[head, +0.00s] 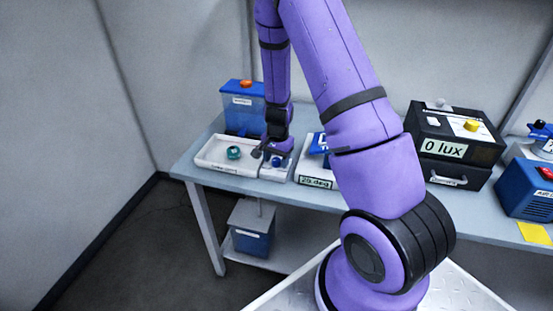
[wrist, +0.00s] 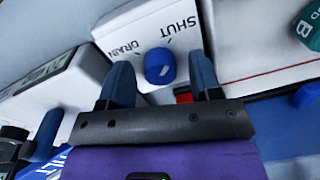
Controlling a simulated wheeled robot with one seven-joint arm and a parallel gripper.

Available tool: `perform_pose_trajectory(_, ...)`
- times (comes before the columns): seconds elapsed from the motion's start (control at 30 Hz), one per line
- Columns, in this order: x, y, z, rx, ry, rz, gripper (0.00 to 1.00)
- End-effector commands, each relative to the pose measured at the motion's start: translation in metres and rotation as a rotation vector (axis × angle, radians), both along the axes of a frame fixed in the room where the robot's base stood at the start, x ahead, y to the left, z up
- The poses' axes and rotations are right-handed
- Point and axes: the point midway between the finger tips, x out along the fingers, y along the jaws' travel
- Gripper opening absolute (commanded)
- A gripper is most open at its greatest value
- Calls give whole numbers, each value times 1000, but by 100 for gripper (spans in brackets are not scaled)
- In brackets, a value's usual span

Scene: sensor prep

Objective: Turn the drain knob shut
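The drain knob (wrist: 160,66) is a blue round knob on a white panel (wrist: 133,30) printed with SHUT and DRAIN. Its pointer direction is too unclear to tell. In the head view the blue knob (head: 277,161) shows on the table, just below my gripper (head: 274,149). In the wrist view my gripper (wrist: 160,72) is open, with one blue finger on each side of the knob. Gaps show between the fingers and the knob, so it is not gripped.
A white tray (head: 208,160) with a green item (head: 233,153) lies left of the knob. A blue tank (head: 243,113) with an orange cap stands behind. A "25 deg" unit (head: 315,182) sits close on the right. A black "0 lux" box (head: 455,135) is farther right.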

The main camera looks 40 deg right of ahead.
Motion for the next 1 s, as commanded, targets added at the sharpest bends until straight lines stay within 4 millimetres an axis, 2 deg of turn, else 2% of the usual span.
perform_pose_trajectory(0.17, 0, 0, 3, 0, 0, 0, 58)
perform_pose_trajectory(0.27, 0, 0, 12, -1, -3, 2, 58)
perform_pose_trajectory(0.7, -3, -1, 87, 0, -2, 1, 58)
perform_pose_trajectory(0.83, -3, -2, 100, 0, -2, 1, 58)
perform_pose_trajectory(1.0, -4, -2, 108, 0, 0, 1, 58)
